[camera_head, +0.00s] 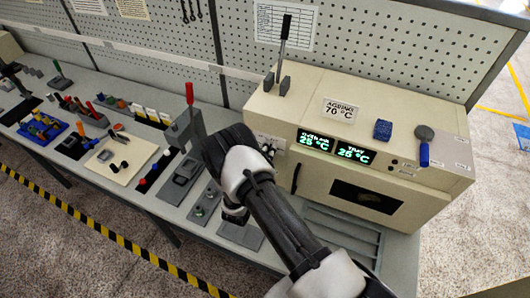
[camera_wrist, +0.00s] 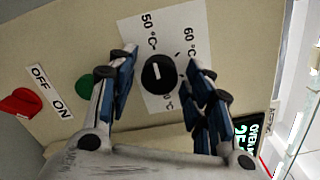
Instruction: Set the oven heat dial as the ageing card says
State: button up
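The ageing card (camera_head: 340,110) on top of the oven (camera_head: 390,108) reads "AGEING 70 °C". In the wrist view the heat dial (camera_wrist: 159,74) is a round black knob with a white line on its face. It sits on a white scale plate (camera_wrist: 165,27) marked 50 °C and 60 °C; a third mark below is partly covered. In the head view my arm largely hides the dial.
Lit displays (camera_head: 315,142) on the oven front show 25 °C for oven and tray. In the wrist view, a red OFF/ON switch (camera_wrist: 20,103) and a green button (camera_wrist: 85,86) are left of the dial. A red-handled lever (camera_head: 190,105) stands near my arm.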

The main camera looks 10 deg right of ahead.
jog(key=c, duration=0.8)
jog(key=shift+c, duration=0.2)
jog(key=shift+f+m+b, duration=0.1)
jog(key=shift+m+b, duration=0.3)
jog(key=shift+b, duration=0.05)
jog(key=m+h+b, duration=0.1)
jog(key=m+b, duration=2.2)
jog(key=shift+m+b, duration=0.35)
jog(key=shift+m, duration=0.05)
